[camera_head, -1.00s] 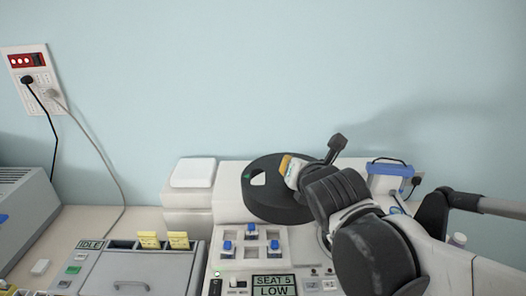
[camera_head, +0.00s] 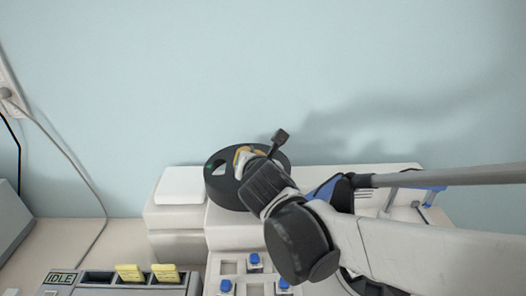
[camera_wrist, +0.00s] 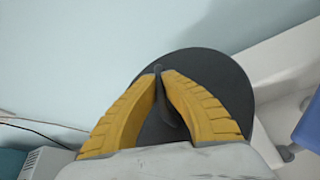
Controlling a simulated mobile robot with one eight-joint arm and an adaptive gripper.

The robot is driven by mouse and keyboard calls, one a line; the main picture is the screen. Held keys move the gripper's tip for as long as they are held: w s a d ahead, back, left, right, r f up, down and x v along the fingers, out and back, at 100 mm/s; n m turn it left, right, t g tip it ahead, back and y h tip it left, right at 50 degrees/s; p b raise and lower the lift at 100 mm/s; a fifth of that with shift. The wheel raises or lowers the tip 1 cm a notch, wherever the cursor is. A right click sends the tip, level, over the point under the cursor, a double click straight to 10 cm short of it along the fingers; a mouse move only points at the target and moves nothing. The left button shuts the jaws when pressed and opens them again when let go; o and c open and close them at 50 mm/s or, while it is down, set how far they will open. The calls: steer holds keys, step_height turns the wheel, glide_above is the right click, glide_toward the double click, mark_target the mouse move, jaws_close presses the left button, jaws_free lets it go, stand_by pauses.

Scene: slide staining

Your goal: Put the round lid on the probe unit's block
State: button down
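The round lid (camera_head: 222,192) is a dark disc with a cut-out and a small green mark, seen in the head view above the back of a white unit (camera_head: 345,178). In the wrist view the lid (camera_wrist: 230,85) lies behind my fingers, against the pale wall. My gripper (camera_wrist: 160,72) has its yellow fingers closed together on a dark grip at the lid's middle. In the head view my gripper (camera_head: 243,155) is partly hidden by my wrist. I cannot make out the probe unit's block; my arm and the lid cover part of the unit.
A white box (camera_head: 180,185) stands left of the lid. Several blue-topped pieces (camera_head: 254,260) sit in front. A device marked IDLE (camera_head: 60,278) with yellow tabs (camera_head: 130,272) is at front left. A blue-and-white item (camera_head: 432,190) stands at the right. The wall (camera_head: 250,70) is close behind.

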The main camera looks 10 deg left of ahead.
steer(key=a+f, duration=0.1)
steer(key=a, duration=0.1)
steer(key=shift+a+f, duration=0.3)
steer(key=shift+f, duration=0.1)
step_height(320, 180, down, 4)
steer(key=shift+w+r+b, duration=0.1)
steer(key=shift+w+b, duration=0.05)
steer(key=shift+b, duration=0.4)
steer(key=c, duration=1.6)
jaws_free()
steer(key=shift+r, duration=0.1)
